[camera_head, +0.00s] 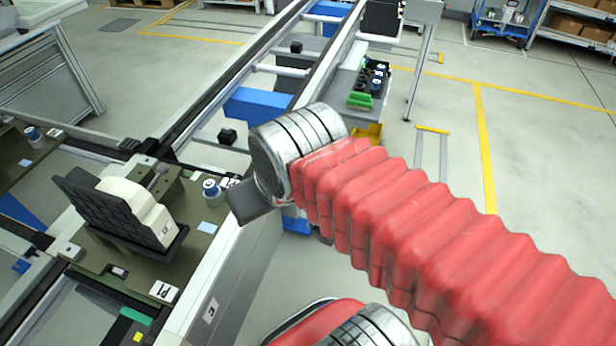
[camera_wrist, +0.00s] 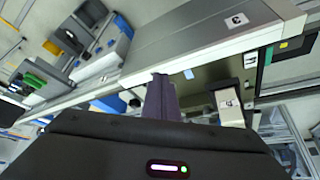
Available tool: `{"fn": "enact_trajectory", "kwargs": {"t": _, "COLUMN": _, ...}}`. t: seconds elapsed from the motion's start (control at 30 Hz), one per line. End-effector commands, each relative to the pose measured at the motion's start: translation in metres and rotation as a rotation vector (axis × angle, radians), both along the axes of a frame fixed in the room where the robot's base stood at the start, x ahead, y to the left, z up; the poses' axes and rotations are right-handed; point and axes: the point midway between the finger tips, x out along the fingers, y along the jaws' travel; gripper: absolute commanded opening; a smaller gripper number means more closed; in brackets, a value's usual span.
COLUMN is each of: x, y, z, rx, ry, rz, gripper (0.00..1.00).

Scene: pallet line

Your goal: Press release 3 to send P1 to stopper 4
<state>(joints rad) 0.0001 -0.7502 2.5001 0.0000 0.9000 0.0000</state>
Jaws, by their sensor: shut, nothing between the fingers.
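Pallet P1 (camera_head: 194,252) is an olive plate on the line at the left of the head view, with a P1-like label. It carries a black ribbed and cream part (camera_head: 140,212) and a blue-and-white knob (camera_head: 211,190). A label 3 (camera_head: 210,310) is on the outer side of the near rail; it also shows on the rail in the wrist view (camera_wrist: 237,19). My gripper (camera_head: 243,203) is shut and empty, pointing down over the rail beside the pallet. Its dark fingers (camera_wrist: 161,97) show in the wrist view. I cannot make out a release 3 button; my gripper and wrist may hide it.
The pale near rail (camera_head: 228,233) runs away from me. Beyond my wrist stands a grey shelf with green and dark parts (camera_head: 361,97) and a yellow bin (camera_head: 369,134). Another olive pallet (camera_head: 12,150) is at the far left. Open floor lies to the right.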

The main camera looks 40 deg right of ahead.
Motion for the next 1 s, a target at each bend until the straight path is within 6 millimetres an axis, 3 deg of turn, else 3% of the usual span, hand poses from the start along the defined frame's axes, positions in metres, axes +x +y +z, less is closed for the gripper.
{"fn": "enact_trajectory", "kwargs": {"t": 0.27, "x": 0.002, "y": -0.002, "z": 0.0, "rx": -0.002, "ry": -0.002, "rz": -0.005, "gripper": 0.0}}
{"fn": "enact_trajectory", "kwargs": {"t": 0.47, "x": 0.024, "y": -0.015, "z": -0.005, "rx": -0.02, "ry": -0.025, "rz": -0.069, "gripper": 0.0}}
{"fn": "enact_trajectory", "kwargs": {"t": 1.0, "x": 0.133, "y": -0.14, "z": -0.046, "rx": -0.099, "ry": -0.196, "rz": -0.334, "gripper": 0.0}}
